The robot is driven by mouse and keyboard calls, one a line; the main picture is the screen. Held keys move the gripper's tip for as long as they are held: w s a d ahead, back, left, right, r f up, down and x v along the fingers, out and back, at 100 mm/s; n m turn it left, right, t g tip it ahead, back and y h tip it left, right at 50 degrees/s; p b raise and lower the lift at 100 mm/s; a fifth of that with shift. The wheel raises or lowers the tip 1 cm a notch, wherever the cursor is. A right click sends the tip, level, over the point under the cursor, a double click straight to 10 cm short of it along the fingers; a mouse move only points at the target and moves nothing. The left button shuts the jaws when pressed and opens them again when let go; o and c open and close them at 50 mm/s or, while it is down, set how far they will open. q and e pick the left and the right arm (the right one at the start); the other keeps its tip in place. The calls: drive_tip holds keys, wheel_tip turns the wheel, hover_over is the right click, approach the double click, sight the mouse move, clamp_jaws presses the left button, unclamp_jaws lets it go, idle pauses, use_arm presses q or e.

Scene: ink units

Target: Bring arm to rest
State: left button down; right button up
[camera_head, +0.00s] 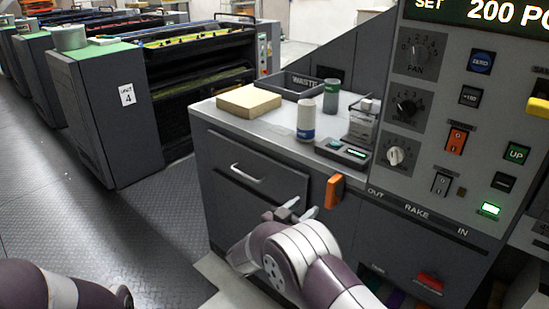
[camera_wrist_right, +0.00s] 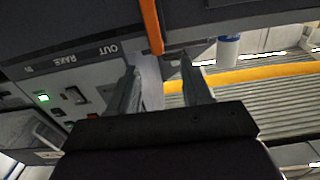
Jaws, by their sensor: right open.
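My right gripper (camera_head: 295,211) is in front of the grey cabinet, a little left of and below an orange handle (camera_head: 334,191). In the right wrist view its two fingers (camera_wrist_right: 160,85) are apart, with nothing seen held between them. The orange handle (camera_wrist_right: 151,25) shows there just beyond the fingertips; I cannot tell whether they touch it. My left arm (camera_head: 60,287) shows at the bottom left of the head view, and its gripper is out of the picture.
The cabinet top (camera_head: 270,124) holds a tan block (camera_head: 249,101), two cylindrical containers, a dark tray (camera_head: 290,86) and small devices. A control panel (camera_head: 450,110) with knobs and buttons stands at right. Printing units (camera_head: 105,110) stand at left. The floor (camera_head: 150,220) between is clear.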

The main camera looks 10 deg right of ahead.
drive_tip(key=a+f+n+y, duration=0.6)
drive_tip(key=a+f+y, duration=0.3)
drive_tip(key=f+y, duration=0.15)
drive_tip(key=s+d+n+g+y, duration=0.3)
drive_tip(key=s+g, duration=0.6)
drive_tip(key=s, duration=1.1)
drive_tip(key=s+d+r+n+g, duration=0.2)
drive_tip(key=s+d+r, duration=0.2)
drive_tip(key=s+d, duration=0.5)
wheel_tip(320, 180, up, 18)
drive_tip(key=s+a+p, duration=0.1)
drive_tip(key=p, duration=1.6)
drive_tip(key=shift+s+a+m+t, duration=0.2)
drive_tip(key=shift+m+t, duration=0.1)
drive_tip(key=shift+m, duration=0.1)
drive_tip(key=shift+r, duration=0.15)
